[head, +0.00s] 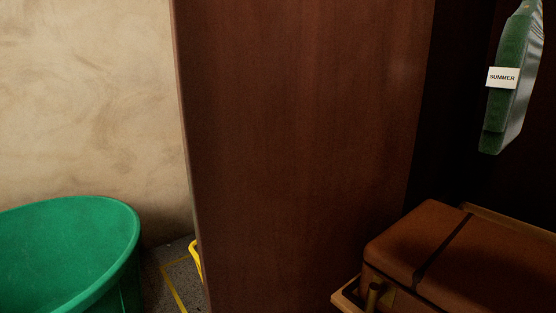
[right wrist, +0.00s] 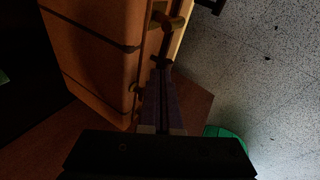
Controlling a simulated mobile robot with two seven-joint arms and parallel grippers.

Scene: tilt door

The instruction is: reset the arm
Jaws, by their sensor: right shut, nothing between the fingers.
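My right gripper (right wrist: 161,72) shows in the right wrist view, with its two dark fingers together and nothing between them. Its tips are close to a brown suitcase (right wrist: 95,45) and its handle (right wrist: 168,20). I cannot tell whether they touch. The suitcase also shows at the lower right of the head view (head: 425,240). Neither gripper shows in the head view, and my left gripper is in no view.
A tall dark brown wooden panel (head: 300,140) fills the middle of the head view. A green tub (head: 70,230) stands at the lower left. A green item with a "SUMMER" label (head: 502,78) hangs at the upper right. Speckled floor (right wrist: 260,70) is open beside the suitcase.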

